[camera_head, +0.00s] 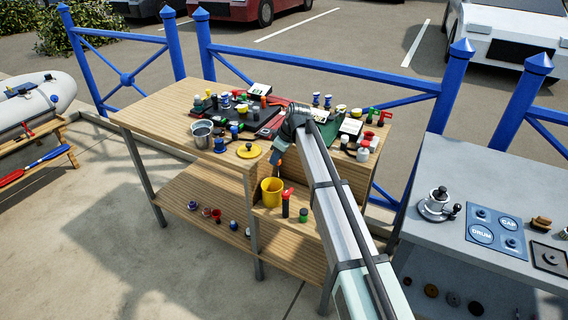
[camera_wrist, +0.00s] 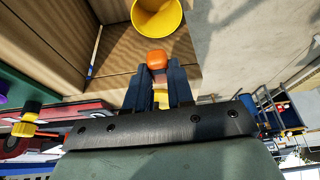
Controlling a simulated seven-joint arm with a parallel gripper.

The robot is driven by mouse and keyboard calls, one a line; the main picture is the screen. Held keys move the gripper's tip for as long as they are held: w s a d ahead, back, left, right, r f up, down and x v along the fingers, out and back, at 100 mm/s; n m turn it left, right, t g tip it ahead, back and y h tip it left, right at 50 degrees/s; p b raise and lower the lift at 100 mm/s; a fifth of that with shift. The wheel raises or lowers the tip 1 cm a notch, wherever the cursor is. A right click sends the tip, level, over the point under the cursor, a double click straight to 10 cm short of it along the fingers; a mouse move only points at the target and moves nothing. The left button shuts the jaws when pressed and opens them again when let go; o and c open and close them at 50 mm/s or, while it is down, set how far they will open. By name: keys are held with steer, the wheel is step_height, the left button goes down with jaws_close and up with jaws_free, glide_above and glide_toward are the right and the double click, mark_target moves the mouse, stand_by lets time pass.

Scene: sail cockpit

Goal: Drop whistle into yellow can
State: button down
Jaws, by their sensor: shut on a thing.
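The yellow can (camera_head: 270,194) stands open on a wooden ledge below the main bench top. In the wrist view the can (camera_wrist: 158,18) is just beyond my fingertips, its mouth partly cut off by the top edge. My gripper (camera_wrist: 158,78) is shut on an orange whistle (camera_wrist: 157,58), whose rounded end sticks out past the fingers. In the head view my gripper (camera_head: 277,158) is above the can and apart from it. The whistle is mostly hidden there by the gripper.
A red-topped dark bottle (camera_head: 285,204) and a small green-and-red item (camera_head: 303,215) stand right of the can. A yellow lid (camera_head: 249,150) and metal pot (camera_head: 202,134) are on the bench top. Several small items lie on the lower shelf (camera_head: 200,205).

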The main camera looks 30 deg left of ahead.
steer(key=shift+s+d+f+m, duration=0.1)
steer(key=shift+f+m, duration=0.1)
steer(key=shift+m, duration=0.1)
step_height(320, 180, down, 6)
steer(key=shift+r, duration=0.1)
stand_by(0.5)
steer(key=c, duration=0.9)
jaws_free()
steer(key=v, duration=1.4)
steer(key=shift+s, duration=0.15)
